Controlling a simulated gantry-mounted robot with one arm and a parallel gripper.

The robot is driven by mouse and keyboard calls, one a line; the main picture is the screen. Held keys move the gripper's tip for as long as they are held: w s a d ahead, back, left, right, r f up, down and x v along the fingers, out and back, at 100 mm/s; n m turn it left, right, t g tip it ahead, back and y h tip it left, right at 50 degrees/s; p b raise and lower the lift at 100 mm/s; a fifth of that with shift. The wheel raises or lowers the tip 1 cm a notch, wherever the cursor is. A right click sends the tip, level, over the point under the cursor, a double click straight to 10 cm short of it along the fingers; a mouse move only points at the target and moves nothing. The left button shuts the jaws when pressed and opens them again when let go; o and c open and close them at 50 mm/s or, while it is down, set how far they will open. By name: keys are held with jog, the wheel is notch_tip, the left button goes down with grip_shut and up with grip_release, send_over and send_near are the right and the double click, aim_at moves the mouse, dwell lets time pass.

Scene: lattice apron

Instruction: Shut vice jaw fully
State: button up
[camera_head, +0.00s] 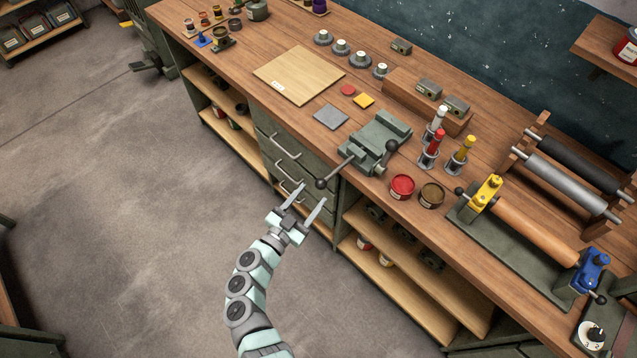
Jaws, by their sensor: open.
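A green-grey vice (374,145) sits on the wooden workbench near its front edge. Its screw and dark handle with a ball end (321,184) stick out past the front edge toward my gripper. The gap between the vice jaws is too small in this view to judge exactly. My gripper (307,199) is open and empty, its two fingers apart and pointing up toward the vice handle. It is in front of the bench drawers, just below the handle's ball end in the picture. I cannot tell whether a finger touches it.
Drawers with bar handles (285,147) lie behind my gripper. Red (402,186) and brown (431,194) tins and several upright tubes (436,142) stand right of the vice. A grey plate (331,116) lies left of it. The floor at left is clear.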

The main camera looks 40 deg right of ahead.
aim_at(317, 188)
jog(key=x, duration=0.6)
jog(key=shift+r, duration=0.1)
jog(key=shift+c, duration=0.2)
grip_shut()
dwell(1.0)
